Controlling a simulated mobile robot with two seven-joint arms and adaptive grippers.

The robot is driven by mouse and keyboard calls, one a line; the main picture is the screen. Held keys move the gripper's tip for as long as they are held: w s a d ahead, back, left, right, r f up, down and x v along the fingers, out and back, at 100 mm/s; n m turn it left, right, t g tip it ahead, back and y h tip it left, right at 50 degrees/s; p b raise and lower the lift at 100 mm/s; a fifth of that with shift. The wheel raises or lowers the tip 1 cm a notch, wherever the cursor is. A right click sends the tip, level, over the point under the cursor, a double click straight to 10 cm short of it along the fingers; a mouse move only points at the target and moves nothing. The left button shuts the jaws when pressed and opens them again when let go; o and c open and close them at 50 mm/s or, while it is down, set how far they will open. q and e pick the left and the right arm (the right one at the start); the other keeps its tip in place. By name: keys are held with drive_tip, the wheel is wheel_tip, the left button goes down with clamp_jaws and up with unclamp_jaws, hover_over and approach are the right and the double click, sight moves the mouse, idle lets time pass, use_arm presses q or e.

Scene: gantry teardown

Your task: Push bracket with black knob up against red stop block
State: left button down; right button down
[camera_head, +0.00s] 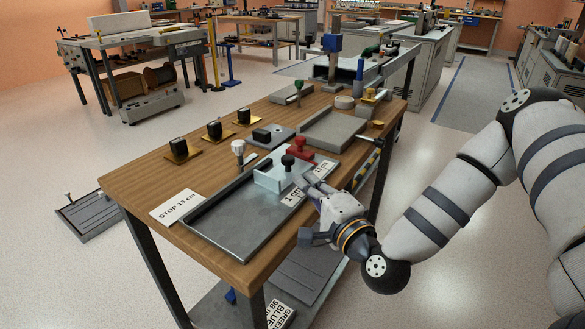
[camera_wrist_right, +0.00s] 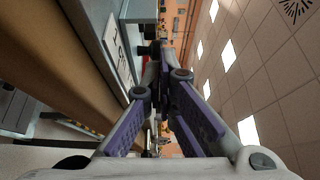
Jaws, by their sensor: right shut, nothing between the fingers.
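The bracket (camera_head: 268,181) is a pale metal piece with a black knob (camera_head: 287,161) on top. It sits on the grey metal tray (camera_head: 232,232) at the table's front. The red stop block (camera_head: 300,147), with a red knob, is just beyond the bracket; I cannot tell if they touch. My right gripper (camera_head: 305,184) is shut and empty, its fingertips close to the bracket's near right side; contact is unclear. It also shows in the right wrist view (camera_wrist_right: 167,72), fingers together. My left gripper is not in view.
A white-knobbed post (camera_head: 239,149) stands at the tray's left rail. A "STOP 13 cm" card (camera_head: 175,207) lies on the wooden table left of the tray. Several black-topped pieces on yellow bases line the far left edge. A grey plate (camera_head: 332,131) lies beyond the red block.

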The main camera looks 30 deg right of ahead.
sight(288, 161)
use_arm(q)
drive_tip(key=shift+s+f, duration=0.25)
use_arm(e)
drive_tip(key=w, duration=0.6)
drive_tip(key=shift+w+d, duration=0.15)
drive_tip(key=shift+d, duration=0.25)
drive_tip(key=shift+w+b, duration=0.3)
drive_tip(key=shift+w, duration=0.3)
drive_tip(key=shift+w+d, duration=0.15)
drive_tip(key=shift+w, duration=0.1)
drive_tip(key=shift+s+r, duration=0.1)
drive_tip(key=shift+r, duration=0.05)
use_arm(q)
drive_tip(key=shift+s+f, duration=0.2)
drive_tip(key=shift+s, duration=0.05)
